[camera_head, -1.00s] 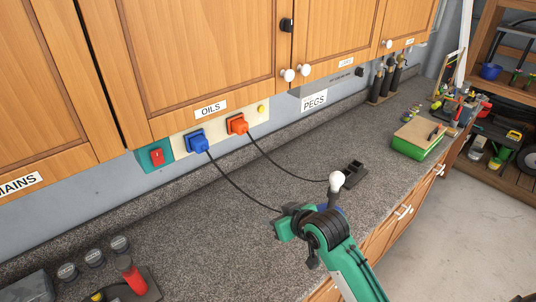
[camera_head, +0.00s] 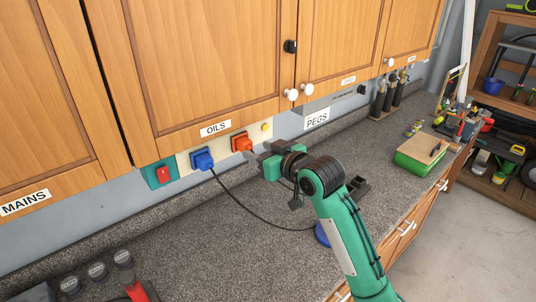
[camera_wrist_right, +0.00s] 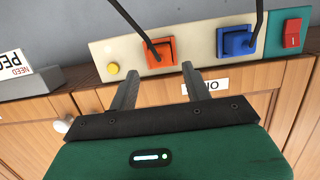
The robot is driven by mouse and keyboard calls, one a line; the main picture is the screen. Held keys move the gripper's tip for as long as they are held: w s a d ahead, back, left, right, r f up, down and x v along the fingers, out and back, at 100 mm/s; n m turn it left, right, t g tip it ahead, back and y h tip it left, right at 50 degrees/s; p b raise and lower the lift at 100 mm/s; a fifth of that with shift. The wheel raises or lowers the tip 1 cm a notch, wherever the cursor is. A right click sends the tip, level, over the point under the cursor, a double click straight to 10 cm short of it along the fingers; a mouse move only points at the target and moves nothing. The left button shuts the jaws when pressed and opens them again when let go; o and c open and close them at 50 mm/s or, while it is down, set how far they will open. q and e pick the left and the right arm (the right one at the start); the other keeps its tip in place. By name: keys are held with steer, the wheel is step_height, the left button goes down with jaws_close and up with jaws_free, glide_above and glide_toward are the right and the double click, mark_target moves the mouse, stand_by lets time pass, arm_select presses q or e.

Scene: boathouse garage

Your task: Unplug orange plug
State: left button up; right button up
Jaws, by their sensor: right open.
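The orange plug (camera_head: 241,142) sits in the cream wall socket panel under the wooden cabinets. In the right wrist view the orange plug (camera_wrist_right: 159,52) is just beyond my fingertips, with a black cord leading from it. My right gripper (camera_head: 258,157) is in front of the plug, close to it, and hides its cord in the head view. In the right wrist view my right gripper (camera_wrist_right: 158,78) is open and empty, its two fingers pointing toward the plug without visibly gripping it. My left gripper does not show.
A blue plug (camera_head: 203,159) is beside the orange one, with a red switch (camera_head: 162,174) further left and a yellow button (camera_head: 265,127) to the right. A green box (camera_head: 420,152) stands on the grey counter (camera_head: 230,240), which has clear room in front.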

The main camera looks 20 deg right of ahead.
mark_target(248, 146)
steer(key=shift+x, duration=2.55)
jaws_close()
steer(key=f+v, duration=0.1)
steer(key=v, duration=0.5)
steer(key=shift+f, duration=0.1)
